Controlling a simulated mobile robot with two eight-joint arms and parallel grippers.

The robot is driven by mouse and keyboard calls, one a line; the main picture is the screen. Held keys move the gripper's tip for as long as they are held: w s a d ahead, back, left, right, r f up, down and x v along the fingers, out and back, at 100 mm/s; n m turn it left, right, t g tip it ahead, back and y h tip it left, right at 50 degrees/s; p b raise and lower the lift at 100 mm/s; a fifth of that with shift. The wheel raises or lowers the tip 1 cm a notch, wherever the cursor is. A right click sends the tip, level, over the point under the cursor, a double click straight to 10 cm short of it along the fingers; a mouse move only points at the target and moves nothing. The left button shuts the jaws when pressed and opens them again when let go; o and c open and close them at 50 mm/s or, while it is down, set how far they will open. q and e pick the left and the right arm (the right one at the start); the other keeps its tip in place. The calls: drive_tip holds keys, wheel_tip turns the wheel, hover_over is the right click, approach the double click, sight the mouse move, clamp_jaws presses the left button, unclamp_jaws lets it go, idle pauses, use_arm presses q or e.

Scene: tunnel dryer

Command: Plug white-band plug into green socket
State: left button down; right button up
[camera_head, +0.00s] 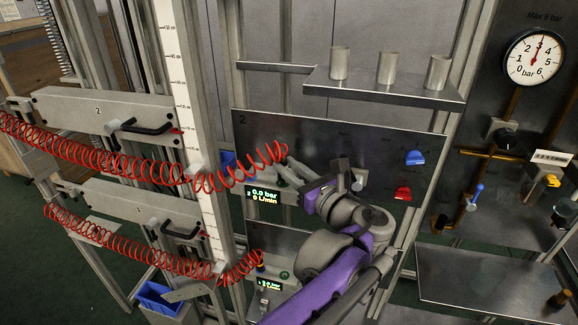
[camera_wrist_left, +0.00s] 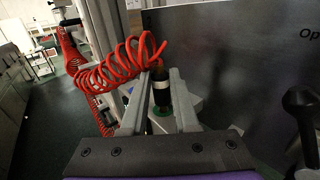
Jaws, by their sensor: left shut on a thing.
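In the left wrist view, my left gripper (camera_wrist_left: 166,76) is shut on the white-band plug (camera_wrist_left: 161,87), a black plug with a pale band. Its red coiled hose (camera_wrist_left: 118,68) runs off to the left. A green ring, seemingly the green socket (camera_wrist_left: 163,112), shows just below the plug; whether the two touch I cannot tell. In the head view, my left gripper (camera_head: 297,172) is in front of the upper grey panel (camera_head: 330,140), near the end of the upper red hose (camera_head: 272,152). The plug and that socket are hidden or too small there. My right gripper is not in view.
A lower red hose (camera_head: 150,255) ends by a lower panel with another green ring (camera_head: 284,275). A shelf (camera_head: 400,97) with metal cups juts out above. Blue (camera_head: 415,157) and red (camera_head: 403,194) handles sit right of my gripper. A pressure gauge (camera_head: 534,59) hangs at upper right.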

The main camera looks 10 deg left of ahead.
use_arm(q)
drive_tip(key=shift+f, duration=0.6)
drive_tip(key=c, duration=0.6)
unclamp_jaws()
drive_tip(key=b+v, duration=0.1)
drive_tip(key=v, duration=0.9)
drive_tip(key=shift+s+d, duration=0.25)
drive_tip(key=shift+d, duration=0.05)
